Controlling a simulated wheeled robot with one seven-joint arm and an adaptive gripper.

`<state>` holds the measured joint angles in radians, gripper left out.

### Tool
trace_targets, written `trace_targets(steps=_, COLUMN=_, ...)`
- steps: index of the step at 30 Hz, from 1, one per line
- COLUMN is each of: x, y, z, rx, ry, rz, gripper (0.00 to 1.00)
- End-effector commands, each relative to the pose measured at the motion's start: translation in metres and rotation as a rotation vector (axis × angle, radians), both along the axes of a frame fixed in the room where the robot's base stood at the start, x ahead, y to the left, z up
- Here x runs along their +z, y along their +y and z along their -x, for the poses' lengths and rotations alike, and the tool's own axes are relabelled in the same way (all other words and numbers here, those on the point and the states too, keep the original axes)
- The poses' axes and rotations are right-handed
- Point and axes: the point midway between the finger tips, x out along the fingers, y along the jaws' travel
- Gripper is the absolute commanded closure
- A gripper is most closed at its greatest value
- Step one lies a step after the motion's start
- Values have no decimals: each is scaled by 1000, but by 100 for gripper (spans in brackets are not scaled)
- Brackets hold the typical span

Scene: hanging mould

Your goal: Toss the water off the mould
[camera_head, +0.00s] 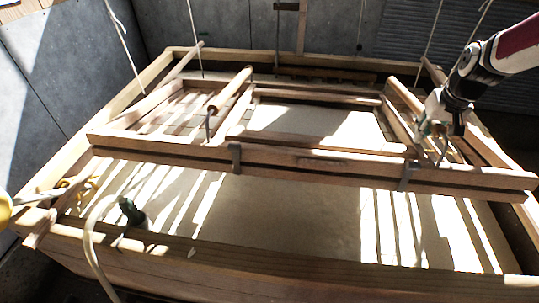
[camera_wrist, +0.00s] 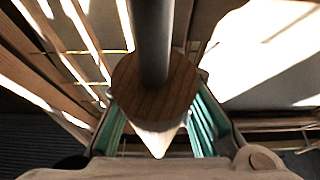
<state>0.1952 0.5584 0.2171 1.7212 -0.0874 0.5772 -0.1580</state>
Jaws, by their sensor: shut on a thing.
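The mould is a wooden frame with a long front beam (camera_head: 310,163), lying level above a large wooden vat (camera_head: 150,262) that has a pale beige surface inside. My gripper (camera_head: 440,128) is at the right part of the frame. In the wrist view, its teal fingers (camera_wrist: 160,125) stand on either side of a round wooden handle end (camera_wrist: 155,88), with a dark rod rising from it. The gripper is shut on this handle. A similar wooden handle (camera_head: 231,90) at the left is free. I cannot tell whether water lies on the mould.
Several white ropes (camera_head: 196,40) hang down around the frame. A pale hose (camera_head: 91,245) and a dark green fitting (camera_head: 131,212) are at the vat's front left. Grey walls (camera_head: 60,60) stand close behind and to the left. Strong striped sunlight crosses the vat.

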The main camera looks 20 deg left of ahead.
Motion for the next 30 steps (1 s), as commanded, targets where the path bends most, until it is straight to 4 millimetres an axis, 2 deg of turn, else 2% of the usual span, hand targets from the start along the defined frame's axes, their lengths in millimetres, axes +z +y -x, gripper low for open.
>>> trace_targets(steps=1, x=6, y=0, z=-4, rx=-3, ry=-16, rz=-1, gripper=100)
trace_targets(steps=5, x=4, y=0, z=-3, rx=-3, ry=-26, rz=-3, gripper=100)
trace_targets(steps=15, x=-25, y=-2, z=8, rx=-1, ry=-152, rz=-30, gripper=100)
trace_targets(steps=23, x=-29, y=-2, z=9, rx=-1, ry=-162, rz=-32, gripper=100)
trace_targets(steps=24, x=-29, y=-2, z=9, rx=-1, ry=-161, rz=-31, gripper=78)
trace_targets(steps=27, x=-29, y=-2, z=9, rx=-1, ry=-161, rz=-31, gripper=55)
trace_targets(steps=30, x=-29, y=-2, z=9, rx=0, ry=-161, rz=-31, gripper=54)
